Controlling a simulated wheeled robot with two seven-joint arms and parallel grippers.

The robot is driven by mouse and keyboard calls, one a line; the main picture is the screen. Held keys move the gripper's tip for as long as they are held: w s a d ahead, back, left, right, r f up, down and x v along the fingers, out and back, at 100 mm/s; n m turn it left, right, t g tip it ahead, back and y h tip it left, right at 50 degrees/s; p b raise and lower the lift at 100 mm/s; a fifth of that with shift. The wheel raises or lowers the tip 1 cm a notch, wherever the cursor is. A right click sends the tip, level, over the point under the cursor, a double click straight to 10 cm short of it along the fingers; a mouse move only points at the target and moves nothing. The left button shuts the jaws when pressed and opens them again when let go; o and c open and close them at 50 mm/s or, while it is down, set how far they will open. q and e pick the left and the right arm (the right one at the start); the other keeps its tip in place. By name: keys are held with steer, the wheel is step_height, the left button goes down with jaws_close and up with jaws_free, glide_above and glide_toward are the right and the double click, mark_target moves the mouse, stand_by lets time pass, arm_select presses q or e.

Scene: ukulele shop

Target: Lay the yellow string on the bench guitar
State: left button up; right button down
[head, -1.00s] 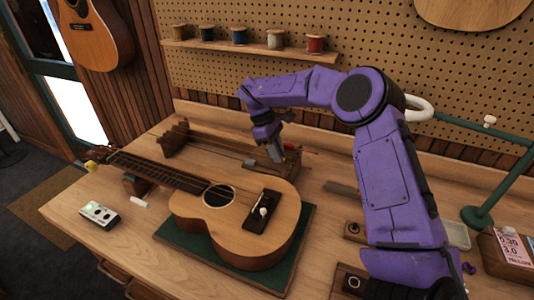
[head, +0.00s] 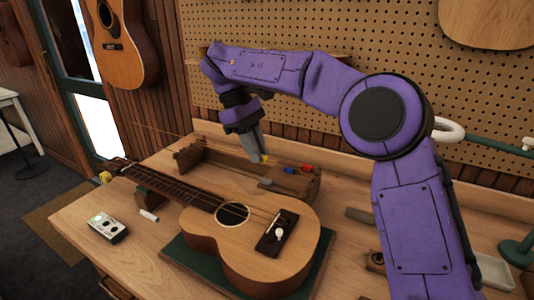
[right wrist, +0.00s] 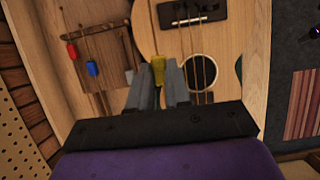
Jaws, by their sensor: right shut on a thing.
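My right gripper (head: 259,150) is shut on the yellow end of the yellow string (head: 265,158), above the string rack (head: 235,167) behind the guitar. In the right wrist view the yellow string's end (right wrist: 158,65) sits between the two grey fingers. A thin line runs left from near the gripper in the head view, seemingly the string. The bench guitar (head: 230,244) lies face up on a green mat (head: 184,257), its neck pointing left. Its dark bridge (head: 277,232) and sound hole (head: 232,214) are in clear view. My left gripper is not in view.
Red (head: 307,168) and blue (head: 290,170) string ends sit on the rack. A small tuner box (head: 108,228) and a white marker (head: 149,215) lie left of the guitar. A yellow knob (head: 105,177) is by the headstock. A green stand (head: 518,250) is at the right.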

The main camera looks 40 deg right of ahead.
steer(key=shift+r+p, duration=1.75)
steer(key=shift+r, duration=0.65)
